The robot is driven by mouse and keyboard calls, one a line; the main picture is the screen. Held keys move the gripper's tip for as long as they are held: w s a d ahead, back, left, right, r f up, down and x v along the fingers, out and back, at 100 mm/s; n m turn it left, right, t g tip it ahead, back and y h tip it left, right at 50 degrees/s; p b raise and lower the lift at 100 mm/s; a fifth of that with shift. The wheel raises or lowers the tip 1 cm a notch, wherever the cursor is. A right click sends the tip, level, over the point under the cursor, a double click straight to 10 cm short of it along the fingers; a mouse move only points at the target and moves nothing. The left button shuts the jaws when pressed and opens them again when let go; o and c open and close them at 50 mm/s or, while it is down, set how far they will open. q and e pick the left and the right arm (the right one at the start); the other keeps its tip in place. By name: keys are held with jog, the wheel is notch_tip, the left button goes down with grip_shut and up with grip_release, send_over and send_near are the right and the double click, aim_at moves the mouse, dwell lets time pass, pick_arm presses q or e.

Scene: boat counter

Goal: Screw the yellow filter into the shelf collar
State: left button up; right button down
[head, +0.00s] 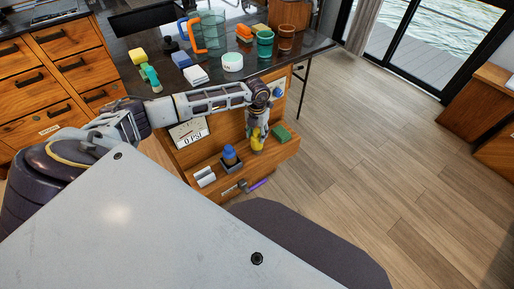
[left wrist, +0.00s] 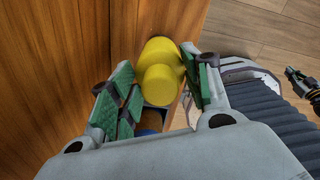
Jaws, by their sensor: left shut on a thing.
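My left gripper (head: 258,132) is shut on the yellow filter (head: 257,144) in front of the wooden shelf unit. In the left wrist view the rounded yellow filter (left wrist: 160,72) sits between the green finger pads of the left gripper (left wrist: 163,88). The filter is above the level of the lower shelf (head: 226,172) in the head view. I cannot make out the shelf collar, or whether the filter touches it.
The dark counter (head: 210,55) above holds cups, a pitcher and sponges. Floor (head: 370,150) at right is clear.

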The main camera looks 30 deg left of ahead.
pick_arm(q)
jog(key=shift+m, duration=2.7)
pick_arm(e)
jog(key=shift+s+f, duration=0.1)
jog(key=shift+s, duration=0.45)
jog(key=shift+w, duration=0.2)
pick_arm(q)
jog(key=o, duration=0.8)
jog(key=shift+o, duration=0.4)
pick_arm(e)
jog(key=shift+w+r, duration=0.2)
jog(key=shift+w, duration=0.6)
jog(key=shift+s, duration=0.1)
